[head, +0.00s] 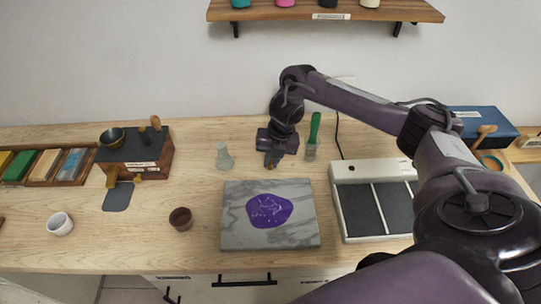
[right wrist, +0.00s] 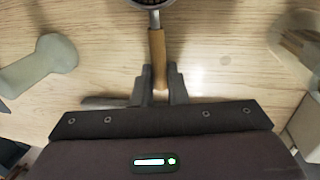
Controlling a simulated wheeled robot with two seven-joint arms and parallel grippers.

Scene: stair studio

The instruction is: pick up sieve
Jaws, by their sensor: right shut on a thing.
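My right gripper (head: 272,161) hangs over the back middle of the wooden worktop, fingers pointing down. In the right wrist view the right gripper (right wrist: 158,88) is shut on the wooden handle of the sieve (right wrist: 157,50). A metal neck runs from the handle up to a round dark head with a pale rim, cut off by the top edge. In the head view I cannot make out the sieve; my gripper hides that spot. Whether the sieve touches the worktop is unclear. My left gripper is not in view.
A pale glass muller (head: 223,157) stands left of the gripper, and a glass with a green-handled tool (head: 312,141) right. In front lies a marble slab (head: 235,232) with purple paste. A white tray unit (head: 352,226) is at right, a brown cup (head: 181,219) at left.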

